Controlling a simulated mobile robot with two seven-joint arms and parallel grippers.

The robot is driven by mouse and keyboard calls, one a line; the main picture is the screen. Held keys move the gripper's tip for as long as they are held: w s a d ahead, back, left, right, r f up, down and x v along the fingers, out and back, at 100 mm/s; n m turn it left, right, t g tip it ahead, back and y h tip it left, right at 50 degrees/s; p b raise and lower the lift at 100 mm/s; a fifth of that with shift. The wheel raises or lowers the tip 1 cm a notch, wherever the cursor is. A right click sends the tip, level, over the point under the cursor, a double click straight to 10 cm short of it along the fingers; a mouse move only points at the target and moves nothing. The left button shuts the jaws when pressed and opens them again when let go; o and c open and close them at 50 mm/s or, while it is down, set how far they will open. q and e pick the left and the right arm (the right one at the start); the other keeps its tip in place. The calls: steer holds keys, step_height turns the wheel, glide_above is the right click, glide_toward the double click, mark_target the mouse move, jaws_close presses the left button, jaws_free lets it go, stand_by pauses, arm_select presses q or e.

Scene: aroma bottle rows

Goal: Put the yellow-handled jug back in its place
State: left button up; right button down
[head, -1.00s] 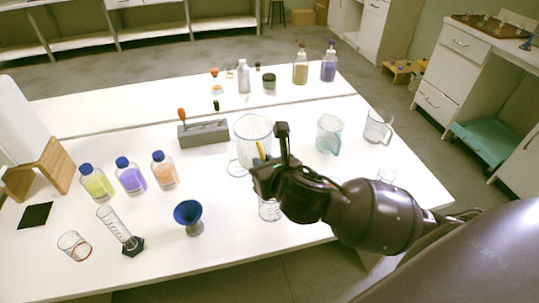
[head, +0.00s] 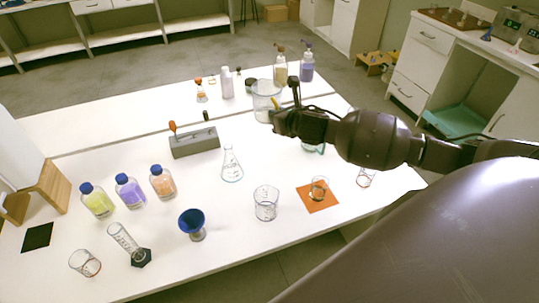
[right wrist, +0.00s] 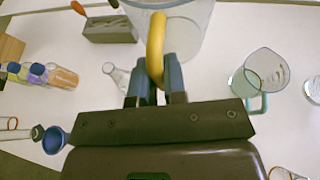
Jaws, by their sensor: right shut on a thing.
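The yellow-handled jug (head: 265,94) is a large clear jug at the rear of the worktop in the head view, near the back bottles. Its body (right wrist: 185,22) and yellow handle (right wrist: 156,42) show at the top of the right wrist view. My right gripper (head: 276,118) is shut on the handle, and its blue fingers (right wrist: 155,82) sit on either side of it. The gripper hides part of the jug's lower side in the head view, and I cannot tell whether its base touches the table. My left gripper is not in view.
A teal-handled jug (right wrist: 260,72) stands to the right, mostly behind my arm in the head view. A conical flask (head: 232,165), a beaker (head: 266,204) and an orange mat (head: 312,204) with a small glass are nearer. A grey rack (head: 194,140) stands left.

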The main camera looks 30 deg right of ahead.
steer(key=f+b, duration=0.1)
steer(key=f, duration=0.5)
steer(key=f+b, duration=0.1)
steer(key=f, duration=0.6)
steer(key=f+b, duration=0.1)
steer(key=f, duration=0.6)
steer(key=shift+w+d, duration=0.1)
steer(key=shift+d, duration=0.2)
steer(key=shift+r, duration=0.15)
steer(key=c, duration=1.6)
jaws_free()
steer(key=shift+f, duration=0.25)
steer(key=o, duration=0.4)
steer(key=shift+o, duration=0.2)
